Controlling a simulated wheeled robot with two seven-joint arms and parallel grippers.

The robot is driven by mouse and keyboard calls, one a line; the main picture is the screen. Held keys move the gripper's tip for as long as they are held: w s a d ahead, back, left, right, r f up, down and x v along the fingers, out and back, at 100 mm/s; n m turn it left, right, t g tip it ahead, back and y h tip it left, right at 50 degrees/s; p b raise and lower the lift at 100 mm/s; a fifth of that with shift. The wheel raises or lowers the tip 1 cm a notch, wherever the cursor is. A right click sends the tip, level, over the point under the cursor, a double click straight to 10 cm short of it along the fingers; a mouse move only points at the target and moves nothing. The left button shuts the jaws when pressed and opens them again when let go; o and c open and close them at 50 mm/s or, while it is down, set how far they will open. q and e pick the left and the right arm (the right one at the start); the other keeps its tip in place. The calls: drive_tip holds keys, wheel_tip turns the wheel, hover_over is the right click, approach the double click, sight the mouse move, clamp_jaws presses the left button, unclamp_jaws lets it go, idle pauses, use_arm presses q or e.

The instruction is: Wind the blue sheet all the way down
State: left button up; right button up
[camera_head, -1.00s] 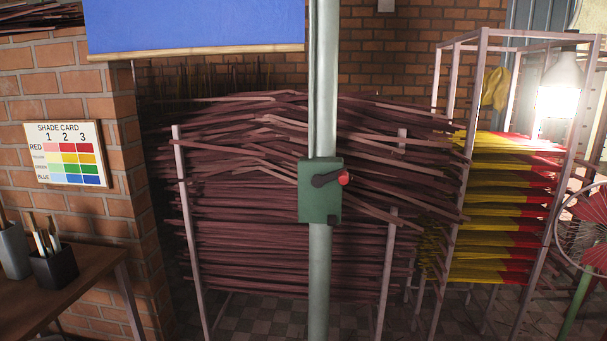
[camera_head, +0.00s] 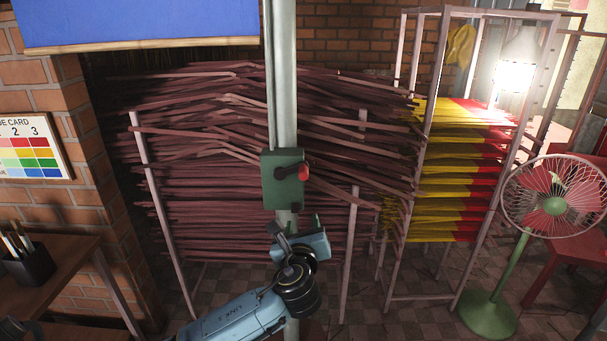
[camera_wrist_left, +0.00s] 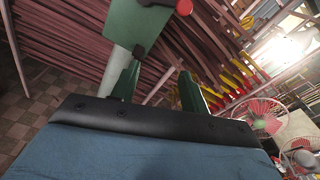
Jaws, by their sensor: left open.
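The blue sheet (camera_head: 140,20) hangs at the top left of the head view, with a pale wooden bar along its lower edge; its upper part is out of frame. A green winder box (camera_head: 280,195) is fixed to the pale post (camera_head: 282,90). It bears a dark crank with a red knob (camera_head: 303,173), pointing right. My left gripper (camera_head: 303,221) is open and empty, just below the box and apart from the knob. In the left wrist view the green fingers are spread, with the box (camera_wrist_left: 140,25) and red knob (camera_wrist_left: 184,7) beyond them. My right gripper is not in view.
Racks of dark sticks (camera_head: 240,220) stand behind the post. A rack of yellow and red sticks (camera_head: 455,180) and a fan (camera_head: 553,207) stand at right. A desk (camera_head: 60,262) and shade card (camera_head: 32,147) are at left.

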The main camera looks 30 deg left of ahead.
use_arm(q)
approach(303, 178)
drive_tip(key=s+d+f, duration=0.1)
drive_tip(key=s, duration=0.1)
drive_tip(key=shift+m+t+y, duration=0.4)
drive_tip(key=x, duration=1.3)
drive_tip(key=shift+w+d+r, duration=0.1)
drive_tip(key=shift+w, duration=0.15)
drive_tip(key=shift+c, duration=0.2)
clamp_jaws()
